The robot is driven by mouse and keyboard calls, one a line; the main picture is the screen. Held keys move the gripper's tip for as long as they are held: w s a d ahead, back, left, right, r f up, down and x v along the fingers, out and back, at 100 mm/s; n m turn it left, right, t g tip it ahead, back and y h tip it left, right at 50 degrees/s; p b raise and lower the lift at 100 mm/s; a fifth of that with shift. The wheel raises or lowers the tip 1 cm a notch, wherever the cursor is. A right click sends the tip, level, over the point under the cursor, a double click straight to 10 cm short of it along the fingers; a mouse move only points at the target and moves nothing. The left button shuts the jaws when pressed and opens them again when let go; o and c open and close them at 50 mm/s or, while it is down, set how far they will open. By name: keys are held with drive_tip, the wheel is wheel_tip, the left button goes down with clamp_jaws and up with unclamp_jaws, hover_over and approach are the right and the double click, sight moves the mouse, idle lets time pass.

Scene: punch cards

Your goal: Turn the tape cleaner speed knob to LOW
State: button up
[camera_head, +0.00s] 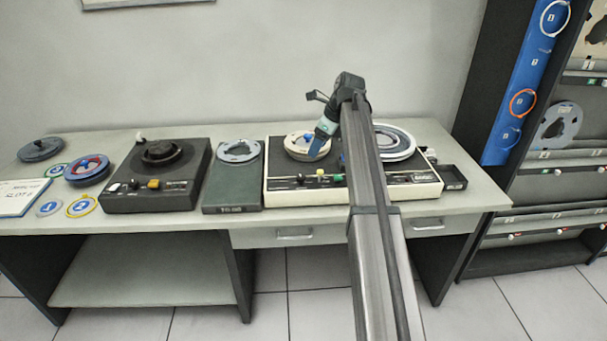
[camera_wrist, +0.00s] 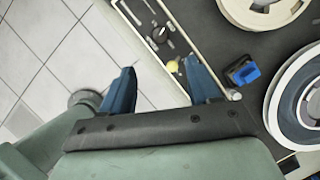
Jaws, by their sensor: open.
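The tape cleaner (camera_head: 350,192) is a cream-edged machine with a dark top and two reels, on the bench right of centre. Along its front strip are a black knob (camera_head: 300,178), a yellow knob (camera_head: 320,173) and a green one (camera_head: 337,178). The wrist view shows the black knob with a pale pointer (camera_wrist: 160,34) and the yellow knob (camera_wrist: 173,66). I cannot read which is the speed knob or any LOW mark. My gripper (camera_head: 318,154) is open and empty above the machine; its blue fingertips (camera_wrist: 166,72) appear either side of the yellow knob in the wrist view, apparently not touching it.
A blue block (camera_wrist: 243,73) stands on the deck near the right finger. The reels, left (camera_head: 293,147) and right (camera_head: 406,145), rise behind the strip. A dark-green box (camera_head: 232,190) and black machine (camera_head: 120,195) stand left. A shelf rack (camera_head: 545,190) stands right.

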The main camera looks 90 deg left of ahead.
sight(302, 177)
drive_tip(key=x, duration=1.3)
drive_tip(key=shift+f, duration=0.3)
drive_tip(key=c, duration=1)
